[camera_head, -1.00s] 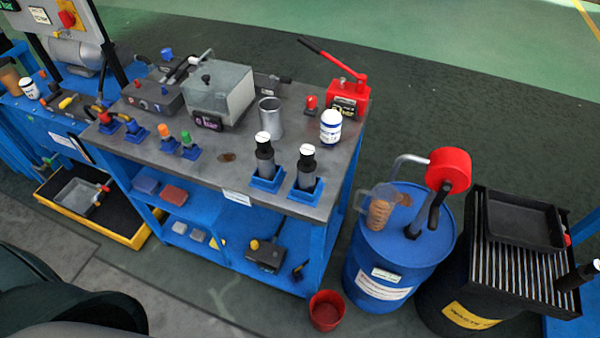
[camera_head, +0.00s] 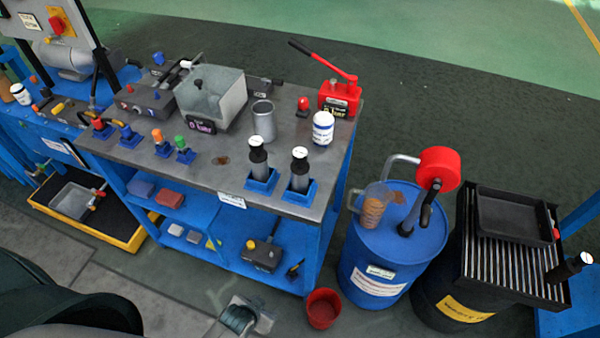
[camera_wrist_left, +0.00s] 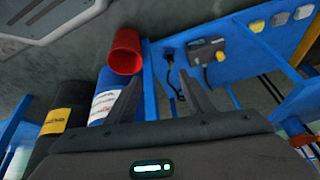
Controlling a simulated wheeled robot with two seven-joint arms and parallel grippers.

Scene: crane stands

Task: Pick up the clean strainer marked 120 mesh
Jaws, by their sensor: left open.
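Two dark cylinders with silver bodies, which look like strainers, stand upright in blue holders at the bench's front edge: the left one (camera_head: 259,165) and the right one (camera_head: 298,172). A third similar dark piece (camera_head: 567,268) lies tilted at the grate on the far right. Their white top labels are too small to read, so I cannot tell which is marked 120 mesh. My left gripper (camera_head: 240,316) shows at the bottom of the head view, low in front of the bench. In the left wrist view its jaws (camera_wrist_left: 163,98) are apart and empty. My right gripper is not in view.
A red bucket (camera_head: 322,309) stands on the floor, also in the left wrist view (camera_wrist_left: 125,52). The blue drum (camera_head: 400,235) and black grate (camera_head: 510,260) are right of the bench (camera_head: 215,180). A metal cup (camera_head: 263,121) and white bottle (camera_head: 323,128) stand behind the holders.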

